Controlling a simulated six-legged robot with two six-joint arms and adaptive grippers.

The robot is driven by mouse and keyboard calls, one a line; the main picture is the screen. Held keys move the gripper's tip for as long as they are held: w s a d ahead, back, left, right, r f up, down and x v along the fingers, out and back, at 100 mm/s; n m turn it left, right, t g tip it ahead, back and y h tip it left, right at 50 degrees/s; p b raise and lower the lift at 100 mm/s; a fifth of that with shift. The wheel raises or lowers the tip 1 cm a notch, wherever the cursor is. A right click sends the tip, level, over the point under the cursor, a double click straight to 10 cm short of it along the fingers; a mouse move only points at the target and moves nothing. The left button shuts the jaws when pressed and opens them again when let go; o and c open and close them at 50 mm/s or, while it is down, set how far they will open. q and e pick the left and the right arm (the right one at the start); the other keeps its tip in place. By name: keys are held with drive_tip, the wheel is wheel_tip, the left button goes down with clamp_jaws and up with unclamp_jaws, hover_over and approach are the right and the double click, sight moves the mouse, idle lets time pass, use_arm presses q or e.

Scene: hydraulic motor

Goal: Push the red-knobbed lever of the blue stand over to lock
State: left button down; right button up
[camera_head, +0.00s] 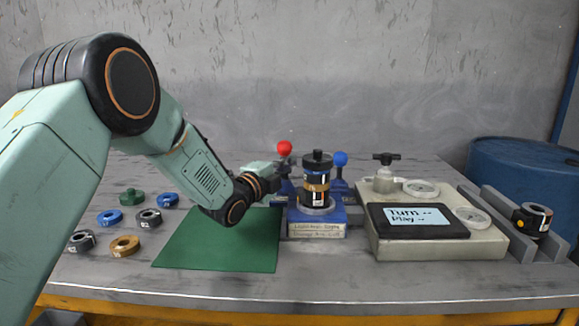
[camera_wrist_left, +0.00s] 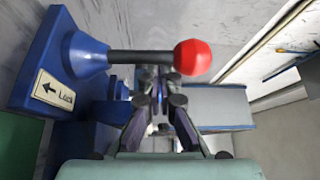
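The blue stand (camera_head: 333,219) is in the middle of the table in the head view, with a black cylindrical motor part (camera_head: 316,184) upright on it. The red knob (camera_head: 284,148) tops a lever at its left side; a blue knob (camera_head: 340,158) is at its right. In the left wrist view, the red knob (camera_wrist_left: 193,57) ends a dark shaft (camera_wrist_left: 140,57) from a blue pivot. A label (camera_wrist_left: 54,91) there reads "Lock" with an arrow. My left gripper (camera_head: 282,175) is just below the red knob; in the wrist view its fingers (camera_wrist_left: 160,78) look closed together beside the shaft. Contact is unclear.
A green mat (camera_head: 220,245) lies left of the stand, with several coloured rings (camera_head: 125,246) beyond it. A grey test box (camera_head: 440,247) with a screen and gauges stands right. A black part (camera_head: 532,220) sits in a rail at far right, near a blue barrel (camera_head: 520,170).

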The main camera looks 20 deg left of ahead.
use_arm(q)
drive_tip(key=shift+a+f, duration=0.1)
drive_tip(key=shift+a, duration=0.05)
drive_tip(key=shift+s+a+f+n+t+b, duration=0.1)
drive_tip(key=shift+s+a+n+t+b, duration=0.1)
drive_tip(key=shift+a+n+t, duration=0.4)
drive_tip(key=shift+s+a+f+n+t+b, duration=0.1)
drive_tip(key=shift+a+n+b, duration=0.15)
drive_tip(key=shift+n, duration=0.65)
drive_tip(key=shift+a+r, duration=0.15)
drive_tip(key=shift+a, duration=0.1)
drive_tip(key=shift+s+a+f+p, duration=0.2)
drive_tip(key=shift+a+f+p, duration=0.05)
drive_tip(key=shift+a+p, duration=0.25)
drive_tip(key=shift+a+f, duration=0.1)
wheel_tip(320, 180, up, 10)
